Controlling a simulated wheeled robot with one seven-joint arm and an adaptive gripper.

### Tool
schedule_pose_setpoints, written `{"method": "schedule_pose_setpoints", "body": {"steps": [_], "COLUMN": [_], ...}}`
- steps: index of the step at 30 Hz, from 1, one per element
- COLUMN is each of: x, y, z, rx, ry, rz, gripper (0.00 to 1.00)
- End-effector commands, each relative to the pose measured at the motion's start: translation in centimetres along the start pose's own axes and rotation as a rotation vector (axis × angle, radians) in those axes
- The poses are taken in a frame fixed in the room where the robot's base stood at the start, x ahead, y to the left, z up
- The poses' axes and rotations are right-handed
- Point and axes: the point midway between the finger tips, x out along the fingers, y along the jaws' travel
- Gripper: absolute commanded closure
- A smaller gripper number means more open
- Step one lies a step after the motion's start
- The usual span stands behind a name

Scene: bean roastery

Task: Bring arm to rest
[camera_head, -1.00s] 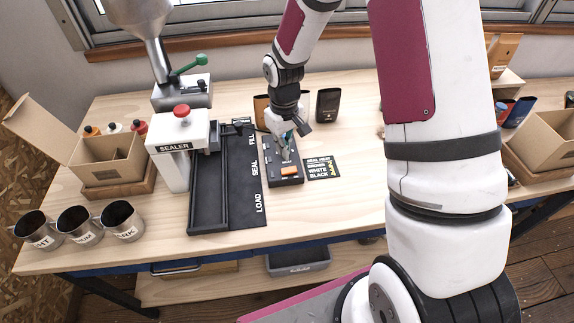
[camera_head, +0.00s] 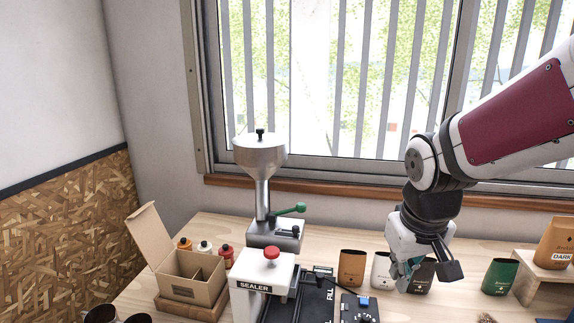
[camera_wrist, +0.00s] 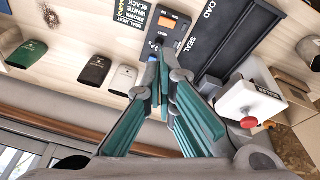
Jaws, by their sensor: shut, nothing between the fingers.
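My gripper (camera_head: 428,277) hangs above the workbench (camera_head: 212,226) in the head view, pointing down in front of the black pouch and partly hiding it. Its teal fingers meet at their tips in the wrist view (camera_wrist: 161,55), with nothing held between them. My arm comes in from the right edge and bends down at the wrist. The control box (camera_head: 360,308) is at the lower edge, left of my gripper. The wrist view shows its orange display (camera_wrist: 168,23) beyond the fingertips.
The sealer (camera_head: 262,287) and hopper (camera_head: 259,152) stand left. A brown pouch (camera_head: 352,267), white pouch (camera_head: 382,270), black pouch (camera_head: 420,277) and green pouch (camera_head: 499,276) line the back. An open carton (camera_head: 190,285) stands far left; a window (camera_head: 330,80) is behind.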

Motion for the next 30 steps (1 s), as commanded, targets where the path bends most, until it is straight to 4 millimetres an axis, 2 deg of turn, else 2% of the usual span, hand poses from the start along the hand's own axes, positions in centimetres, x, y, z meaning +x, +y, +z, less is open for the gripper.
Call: {"method": "schedule_pose_setpoints", "body": {"steps": [1, 6, 12, 19, 30], "x": [-1.7, -5.9, -9.2, -10.6, -10.8], "y": [0.0, -0.5, -1.3, -1.9, -2.0], "z": [0.8, 4.0, 8.1, 10.9, 11.3], "rx": [0.015, 0.068, 0.124, 0.159, 0.164], "ry": [0.029, 0.102, 0.182, 0.232, 0.238], "rz": [0.004, 0.000, -0.023, -0.047, -0.051], "gripper": [1.00, 1.00, 1.00, 1.00, 1.00]}}
